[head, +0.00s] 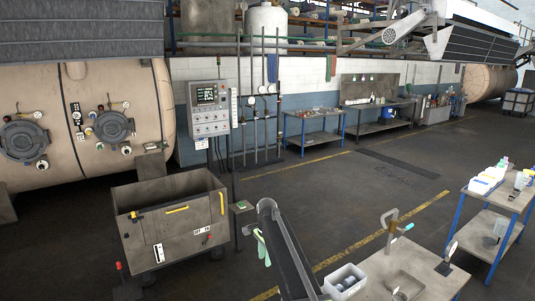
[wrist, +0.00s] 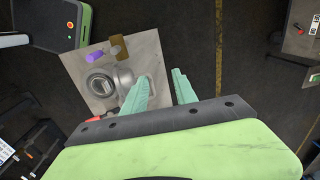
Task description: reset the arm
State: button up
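My gripper (wrist: 160,78) shows in the wrist view with its two mint-green fingers spread apart. No object is between the fingers, only dark floor and the edge of a plate. In the head view a dark arm link of mine rises from the bottom middle, with small pale green parts at its left side. Below the fingers in the wrist view lies a pale square plate (wrist: 78,72). A round metal fitting (wrist: 101,84), a purple cylinder (wrist: 95,57) and a brownish cylinder (wrist: 119,47) are on it. I cannot tell whether the left finger touches anything there.
A grey wheeled bin (head: 170,245) stands at the left before the tan dyeing vessel (head: 95,125). A bench (head: 435,272) with a white tray (head: 345,280) is at the bottom right. A blue-legged table (head: 505,200) stands at the right. The middle floor is clear.

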jog(key=s+d+n, duration=0.6)
jog(key=s+d, duration=0.3)
jog(key=s, duration=0.5)
jog(key=s+d+n, duration=0.5)
jog(key=s+d, duration=0.4)
jog(key=s, duration=0.5)
notch_tip(320, 180, down, 25)
jog(key=s+b, duration=0.1)
jog(key=b, duration=2.3)
jog(key=shift+s+r+g, duration=0.15)
jog(key=shift+s+g, duration=0.1)
jog(key=shift+g, duration=0.15)
